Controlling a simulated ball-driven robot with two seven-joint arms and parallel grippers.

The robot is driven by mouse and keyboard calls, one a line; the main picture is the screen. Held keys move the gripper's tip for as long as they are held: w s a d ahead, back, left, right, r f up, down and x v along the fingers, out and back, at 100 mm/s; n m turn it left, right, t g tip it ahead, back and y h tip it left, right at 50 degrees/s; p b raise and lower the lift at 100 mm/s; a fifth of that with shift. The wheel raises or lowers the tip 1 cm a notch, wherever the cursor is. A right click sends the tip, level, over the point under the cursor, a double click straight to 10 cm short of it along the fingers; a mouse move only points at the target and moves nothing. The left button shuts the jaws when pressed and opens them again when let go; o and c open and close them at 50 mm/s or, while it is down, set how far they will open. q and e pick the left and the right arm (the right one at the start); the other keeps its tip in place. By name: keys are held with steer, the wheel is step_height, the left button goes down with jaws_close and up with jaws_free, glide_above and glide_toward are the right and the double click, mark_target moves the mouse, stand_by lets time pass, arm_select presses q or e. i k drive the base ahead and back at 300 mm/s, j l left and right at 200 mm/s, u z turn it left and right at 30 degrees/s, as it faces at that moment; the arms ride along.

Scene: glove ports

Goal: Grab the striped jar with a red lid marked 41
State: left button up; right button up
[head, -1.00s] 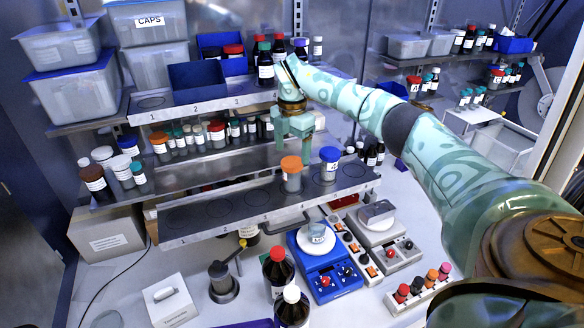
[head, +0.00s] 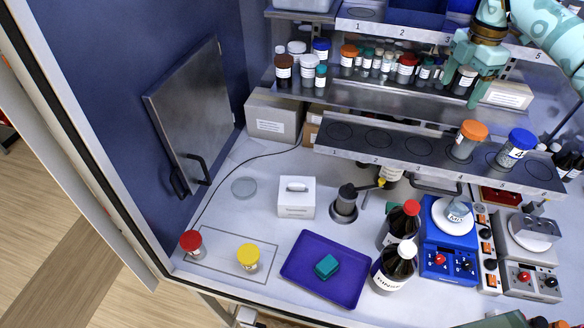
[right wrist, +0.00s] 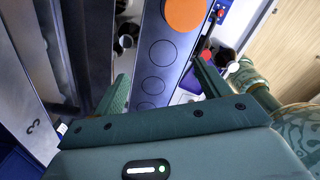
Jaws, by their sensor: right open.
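A jar with a red lid (head: 191,243) stands on the bench at the lower left in the head view; its body is small, and I cannot read a number or make out stripes. Another red-lidded container (head: 407,65) stands among bottles on the middle shelf. My right gripper (head: 460,92) is at the upper right, fingers pointing down, open and empty, near the shelf bottles and above the numbered ledge. In the right wrist view its open fingers (right wrist: 162,85) show over the ledge with round marks. It is far from the bench jar. My left gripper is not in view.
An orange-lidded jar (head: 467,140) and a blue-lidded jar (head: 516,148) stand on the numbered ledge (head: 355,150). A yellow-lidded jar (head: 248,257), a purple tray (head: 300,268) with a teal block, a white box (head: 296,198) and brown bottles (head: 395,264) stand on the bench.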

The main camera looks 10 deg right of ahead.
mark_target(191, 241)
steer(key=u, duration=0.8)
steer(key=k+j, duration=0.15)
